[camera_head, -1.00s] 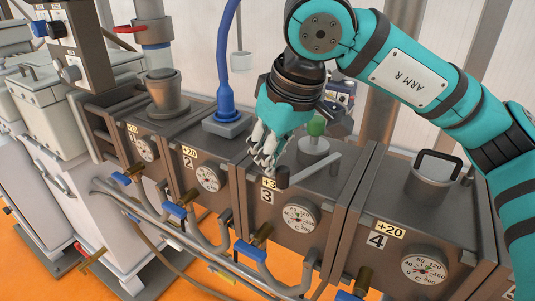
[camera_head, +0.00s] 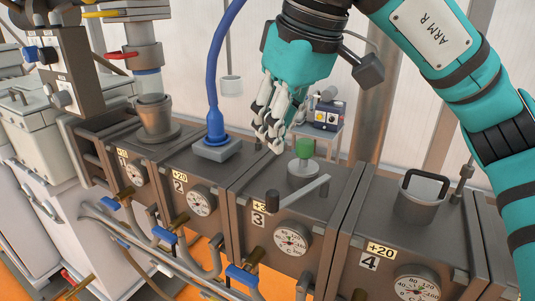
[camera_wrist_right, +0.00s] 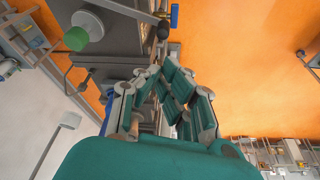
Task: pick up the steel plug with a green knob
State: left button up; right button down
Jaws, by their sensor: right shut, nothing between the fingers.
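The steel plug (camera_head: 303,169) with its green knob (camera_head: 304,148) sits upright on top of barrel block 3. The knob also shows in the right wrist view (camera_wrist_right: 76,39), at the upper left, beside the grey plug body (camera_wrist_right: 90,22). My right gripper (camera_head: 274,143) hangs just left of the knob in the head view, above the block. Its fingers (camera_wrist_right: 172,78) are closed together and empty, apart from the knob. My left gripper does not show in either view.
A blue pipe (camera_head: 215,123) rises on block 2. A handled grey cap (camera_head: 420,205) sits on block 4. Pipes and gauges line the front.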

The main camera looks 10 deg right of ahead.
aim_at(303, 166)
jog(key=k+j, duration=0.1)
jog(key=j, duration=2.15)
